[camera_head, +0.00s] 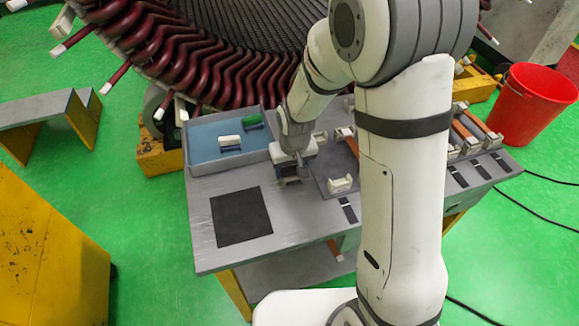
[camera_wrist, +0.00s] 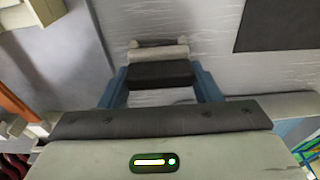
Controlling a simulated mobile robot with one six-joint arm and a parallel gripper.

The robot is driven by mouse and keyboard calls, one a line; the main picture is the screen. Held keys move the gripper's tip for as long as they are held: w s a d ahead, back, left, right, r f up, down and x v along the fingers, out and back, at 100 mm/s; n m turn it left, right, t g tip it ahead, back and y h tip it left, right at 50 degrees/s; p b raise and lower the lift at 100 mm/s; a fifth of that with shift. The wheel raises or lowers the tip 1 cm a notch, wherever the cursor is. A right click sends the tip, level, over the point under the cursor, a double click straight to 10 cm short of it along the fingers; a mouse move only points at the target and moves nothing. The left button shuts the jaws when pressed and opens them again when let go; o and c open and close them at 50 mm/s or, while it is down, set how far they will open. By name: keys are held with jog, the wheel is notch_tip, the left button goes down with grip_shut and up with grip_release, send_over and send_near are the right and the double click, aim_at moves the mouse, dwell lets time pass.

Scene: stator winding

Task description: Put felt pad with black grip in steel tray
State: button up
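The felt pad with black grip (camera_wrist: 160,75) sits between the blue fingers of my gripper (camera_wrist: 160,80) in the wrist view. The fingertips meet both ends of the black grip, and pale felt shows beyond it. In the camera_head view my gripper (camera_head: 290,179) points down over the table, just right of the steel tray; the pad there is too small and covered to make out. I cannot tell whether the pad touches the table. The steel tray (camera_head: 228,161) has grey walls and a blue floor. It holds a white pad with a blue grip (camera_head: 230,142) and a green block (camera_head: 251,121).
A dark square mat (camera_head: 241,216) lies on the grey table (camera_head: 205,250), in front of the tray. White holders, such as one right of my gripper (camera_head: 340,183), and black strips (camera_head: 347,210) lie to the right. The stator (camera_head: 215,70) stands behind; a red bucket (camera_head: 535,105) is at right.

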jog(key=o, duration=0.4)
jog(key=shift+r, duration=0.15)
